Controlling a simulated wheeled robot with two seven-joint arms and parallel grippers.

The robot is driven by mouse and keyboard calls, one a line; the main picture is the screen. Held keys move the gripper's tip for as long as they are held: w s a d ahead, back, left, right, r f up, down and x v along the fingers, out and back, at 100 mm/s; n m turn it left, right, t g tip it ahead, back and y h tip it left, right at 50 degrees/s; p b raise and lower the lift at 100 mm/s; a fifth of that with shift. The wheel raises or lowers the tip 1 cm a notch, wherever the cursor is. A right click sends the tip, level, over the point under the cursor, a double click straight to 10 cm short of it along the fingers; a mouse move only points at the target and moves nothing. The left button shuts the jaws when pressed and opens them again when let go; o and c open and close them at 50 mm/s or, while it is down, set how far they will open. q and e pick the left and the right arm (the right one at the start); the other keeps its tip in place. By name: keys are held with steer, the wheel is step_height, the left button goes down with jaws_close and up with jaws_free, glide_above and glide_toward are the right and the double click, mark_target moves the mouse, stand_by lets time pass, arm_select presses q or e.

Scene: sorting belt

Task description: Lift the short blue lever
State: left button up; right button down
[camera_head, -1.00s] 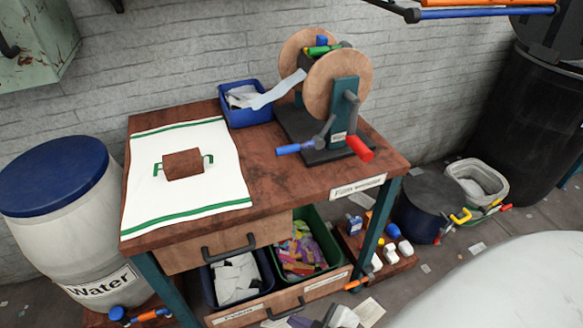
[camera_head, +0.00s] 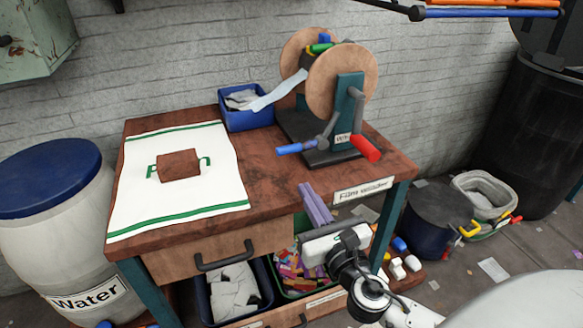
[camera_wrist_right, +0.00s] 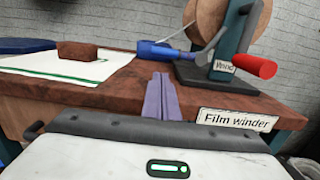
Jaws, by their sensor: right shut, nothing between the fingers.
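The short blue lever (camera_head: 290,149) sticks out to the left from the grey hub at the foot of the film winder (camera_head: 337,82), above the brown table. It also shows in the right wrist view (camera_wrist_right: 155,52), pointing left. My right gripper (camera_head: 307,188) is in front of the table's front edge, below and nearer than the lever, and apart from it. Its purple fingers are shut with nothing between them, and they point toward the table (camera_wrist_right: 160,82) in the right wrist view. My left gripper is not in view.
A red-handled crank (camera_head: 365,148) stands just right of the blue lever. A blue bin (camera_head: 243,120) with white sheets sits behind it. A white green-striped cloth (camera_head: 205,188) with a brown block covers the left tabletop. A drawer handle (camera_head: 222,257) juts out in front.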

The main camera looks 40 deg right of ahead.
mark_target(299, 147)
steer(key=shift+w, duration=0.1)
steer(key=x, duration=1)
steer(key=shift+f+p, duration=0.1)
steer(key=shift+p, duration=0.2)
